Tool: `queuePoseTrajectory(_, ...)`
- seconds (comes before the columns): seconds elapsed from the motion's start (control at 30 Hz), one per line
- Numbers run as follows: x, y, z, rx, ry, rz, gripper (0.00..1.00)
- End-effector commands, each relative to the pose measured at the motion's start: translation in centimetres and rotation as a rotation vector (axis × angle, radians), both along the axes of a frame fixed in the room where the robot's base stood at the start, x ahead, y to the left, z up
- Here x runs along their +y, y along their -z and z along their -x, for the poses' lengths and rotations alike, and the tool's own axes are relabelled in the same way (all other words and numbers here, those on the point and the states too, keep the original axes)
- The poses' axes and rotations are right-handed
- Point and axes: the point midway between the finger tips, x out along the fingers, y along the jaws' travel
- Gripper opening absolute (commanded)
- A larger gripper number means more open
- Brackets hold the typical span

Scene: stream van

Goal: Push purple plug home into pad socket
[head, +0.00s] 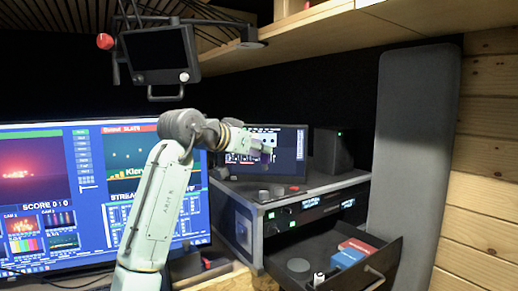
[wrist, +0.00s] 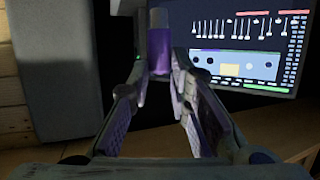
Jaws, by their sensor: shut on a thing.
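My gripper (wrist: 160,75) is shut on a purple plug (wrist: 158,52), a short cylinder with a paler upper end, upright in the wrist view between the fingertips. In the head view my gripper (head: 254,146) is in front of the small screen, and the plug cannot be made out clearly. A pale blue panel (wrist: 236,66) with dark round spots shows right of the plug in the wrist view; I cannot tell whether it is a real socket panel or part of the screen picture. I cannot make out the pad socket for certain.
The small screen (head: 289,165) stands on a rack case (head: 260,192). A dark speaker (head: 333,150) is to its right. An open drawer (head: 375,281) holds red and blue boxes. A large monitor (head: 60,190) stands left, and a small hanging monitor (head: 160,52) is above.

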Motion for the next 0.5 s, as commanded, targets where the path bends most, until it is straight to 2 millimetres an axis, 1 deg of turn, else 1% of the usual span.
queuePoseTrajectory(0.17, 0.1, 0.0, 0.2, -0.008, 0.005, -0.015, 0.0)
queuePoseTrajectory(0.5, 0.1, 2.7, 0.3, -0.008, 0.007, -0.015, 0.0)
